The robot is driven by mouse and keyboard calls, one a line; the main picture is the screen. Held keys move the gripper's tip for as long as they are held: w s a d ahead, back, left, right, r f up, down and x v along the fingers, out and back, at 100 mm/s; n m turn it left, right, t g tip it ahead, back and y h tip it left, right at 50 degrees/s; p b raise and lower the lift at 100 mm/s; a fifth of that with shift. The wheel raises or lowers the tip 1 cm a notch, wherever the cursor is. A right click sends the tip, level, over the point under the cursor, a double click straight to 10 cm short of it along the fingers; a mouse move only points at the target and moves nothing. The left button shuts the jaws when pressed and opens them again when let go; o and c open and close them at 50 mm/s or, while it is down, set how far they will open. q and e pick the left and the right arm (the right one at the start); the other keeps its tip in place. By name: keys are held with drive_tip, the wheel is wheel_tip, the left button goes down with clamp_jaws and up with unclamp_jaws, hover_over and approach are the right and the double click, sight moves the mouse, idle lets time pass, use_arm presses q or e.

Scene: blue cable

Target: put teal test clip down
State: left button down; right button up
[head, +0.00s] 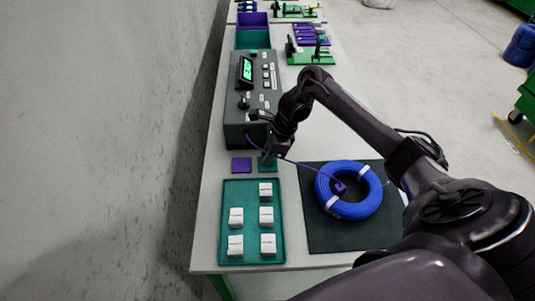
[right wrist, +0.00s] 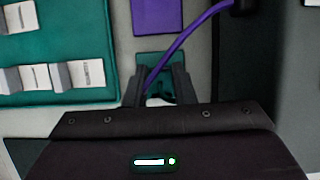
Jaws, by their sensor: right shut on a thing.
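My right gripper (head: 270,154) is low over the teal pad (head: 268,165), between the tester and the tray. In the right wrist view its fingers (right wrist: 159,90) are close together, shut on the teal test clip, which is mostly hidden between them; its edges are hard to tell from the teal pad (right wrist: 160,57) behind. I cannot tell whether the clip touches the pad. A purple pad (head: 241,165) lies beside the teal one. A purple clip (head: 339,188) sits on the blue cable coil (head: 348,206). My left gripper is not in view.
A grey tester (head: 250,103) with a green display stands behind the pads. A purple lead (head: 310,168) runs past my gripper to the coil. A teal tray (head: 249,216) with several white blocks is in front. The coil lies on a black mat (head: 325,240).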

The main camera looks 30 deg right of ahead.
drive_tip(key=o, duration=0.9)
drive_tip(key=shift+o, duration=0.2)
drive_tip(key=shift+r, duration=0.2)
drive_tip(key=p+v, duration=0.2)
drive_tip(key=v, duration=0.9)
drive_tip(key=shift+r, duration=0.25)
